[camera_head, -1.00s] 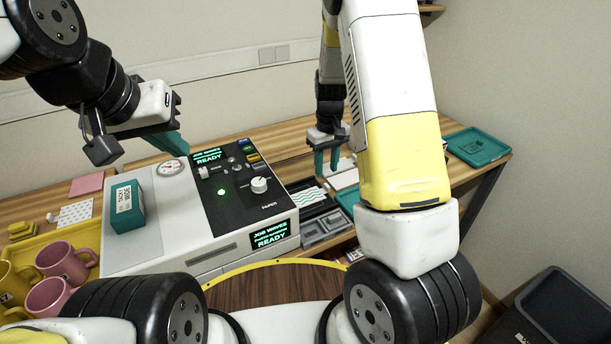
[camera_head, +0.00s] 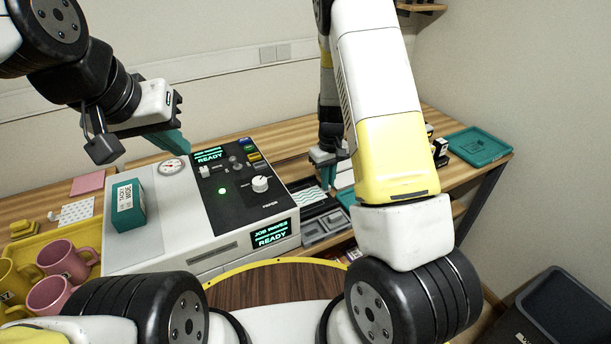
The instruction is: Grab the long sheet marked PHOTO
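No marking reading PHOTO is legible in this view, so I cannot pick out that sheet for sure. A sheet with teal waves (camera_head: 308,197) lies in a tray to the right of the press. A pale sheet (camera_head: 346,179) shows partly beside my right gripper, and my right arm hides much of that area. My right gripper (camera_head: 328,176) points down among these sheets; its fingers are too small and overlapped to tell whether they hold anything.
The white press (camera_head: 160,250) with READY screens carries a teal box (camera_head: 128,206). Pink and yellow mugs (camera_head: 66,260) stand in a yellow tray at left. A teal tray (camera_head: 478,146) lies at the right table end. A dark bin (camera_head: 560,305) stands on the floor at right.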

